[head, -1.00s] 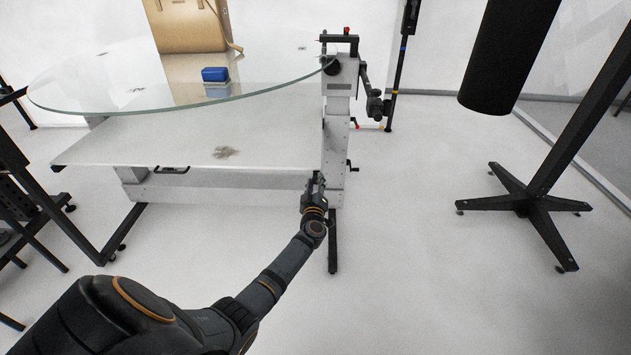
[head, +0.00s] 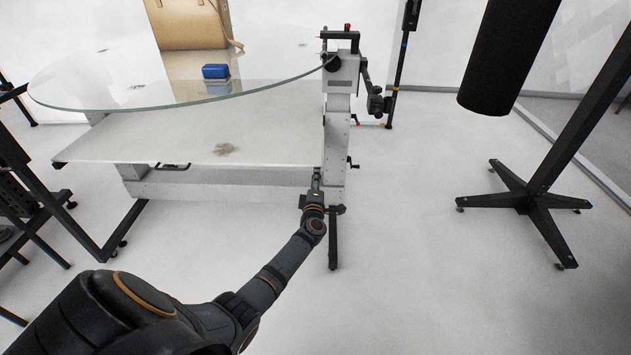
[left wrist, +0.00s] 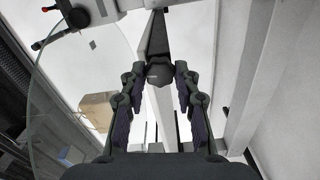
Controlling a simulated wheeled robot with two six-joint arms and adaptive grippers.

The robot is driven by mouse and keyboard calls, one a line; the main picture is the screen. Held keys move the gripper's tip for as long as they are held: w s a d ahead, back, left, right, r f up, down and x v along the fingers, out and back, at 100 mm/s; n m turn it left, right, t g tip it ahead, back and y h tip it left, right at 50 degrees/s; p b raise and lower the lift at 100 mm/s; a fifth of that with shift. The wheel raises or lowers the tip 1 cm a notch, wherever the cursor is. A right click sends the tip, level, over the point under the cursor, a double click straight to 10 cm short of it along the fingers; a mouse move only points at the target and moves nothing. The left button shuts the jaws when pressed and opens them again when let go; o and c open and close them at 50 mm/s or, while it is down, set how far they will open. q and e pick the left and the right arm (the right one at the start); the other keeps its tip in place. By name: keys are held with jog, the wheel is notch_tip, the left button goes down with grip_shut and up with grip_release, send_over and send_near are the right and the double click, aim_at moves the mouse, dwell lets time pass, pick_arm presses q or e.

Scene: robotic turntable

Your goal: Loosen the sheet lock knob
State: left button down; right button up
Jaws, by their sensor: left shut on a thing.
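My left gripper (head: 316,188) reaches up to the lower end of the turntable's white column, beside the right edge of the lower white shelf. In the left wrist view its two fingers (left wrist: 160,70) stand on either side of a dark knob (left wrist: 160,76) and are shut on it. The knob sits at the end of a dark bar. I take it to be the sheet lock knob; in the head view the gripper hides it. My right gripper is not in view.
The round glass top (head: 130,100) carries a blue block (head: 215,71). The lower white shelf (head: 110,155) lies under it. A black stand (head: 535,198) is farther right, with clear floor between.

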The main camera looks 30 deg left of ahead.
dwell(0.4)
pick_arm(q)
jog(key=c, duration=1)
grip_release()
jog(key=v, duration=1.2)
jog(key=shift+s, duration=0.1)
